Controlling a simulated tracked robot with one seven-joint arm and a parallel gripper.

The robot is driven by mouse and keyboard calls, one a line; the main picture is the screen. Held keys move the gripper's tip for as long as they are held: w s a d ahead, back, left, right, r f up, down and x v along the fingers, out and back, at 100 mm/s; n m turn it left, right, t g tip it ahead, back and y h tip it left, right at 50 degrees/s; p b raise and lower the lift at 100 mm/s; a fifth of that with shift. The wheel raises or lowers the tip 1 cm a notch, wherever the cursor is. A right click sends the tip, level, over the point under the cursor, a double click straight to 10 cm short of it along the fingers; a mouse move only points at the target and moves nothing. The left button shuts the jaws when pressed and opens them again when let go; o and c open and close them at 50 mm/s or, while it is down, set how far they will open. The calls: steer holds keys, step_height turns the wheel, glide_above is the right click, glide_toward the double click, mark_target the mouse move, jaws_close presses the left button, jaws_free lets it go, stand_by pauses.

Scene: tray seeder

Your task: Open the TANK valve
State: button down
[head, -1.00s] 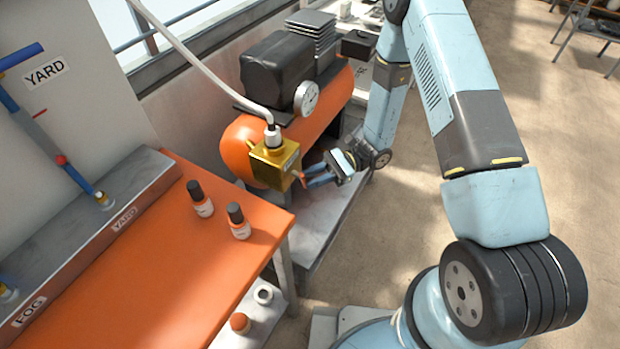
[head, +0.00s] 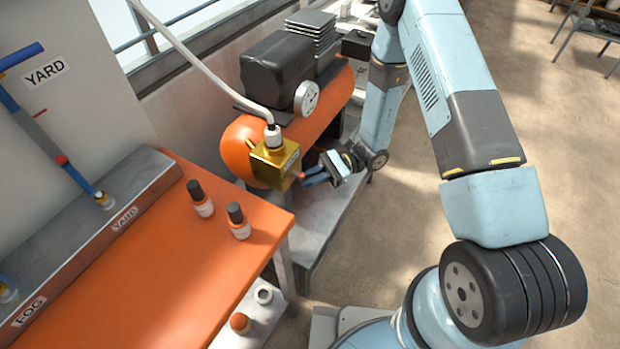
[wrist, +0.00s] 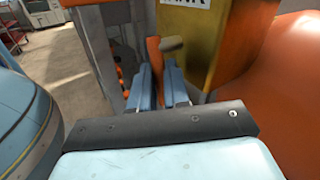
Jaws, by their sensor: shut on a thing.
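The TANK valve is a brass box (head: 274,165) on the front end of the orange tank, with a white hose rising from its top. Its label shows partly in the wrist view, on the brass body (wrist: 219,45). An orange lever (wrist: 154,60) sticks out beside the brass body, between the blue fingers of my gripper (wrist: 162,82). My gripper (head: 308,179) is shut on this lever, just right of the brass box in the head view. The lever's lower part is hidden between the fingers.
The orange tank (head: 240,140) carries a round gauge (head: 307,97) and a black motor (head: 275,72). An orange table (head: 150,270) with small bottles (head: 238,220) stands at the front left. Open floor (head: 400,230) lies to the right.

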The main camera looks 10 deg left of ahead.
steer(key=shift+s+a+f+m+g+y, duration=0.1)
steer(key=shift+s+f+m+g+y, duration=0.15)
steer(key=shift+m+y, duration=0.3)
steer(key=shift+s+m+g+y, duration=0.15)
steer(key=shift+m+g+y, duration=0.25)
steer(key=shift+y, duration=0.25)
steer(key=c, duration=1.4)
jaws_free()
steer(key=v, duration=1.4)
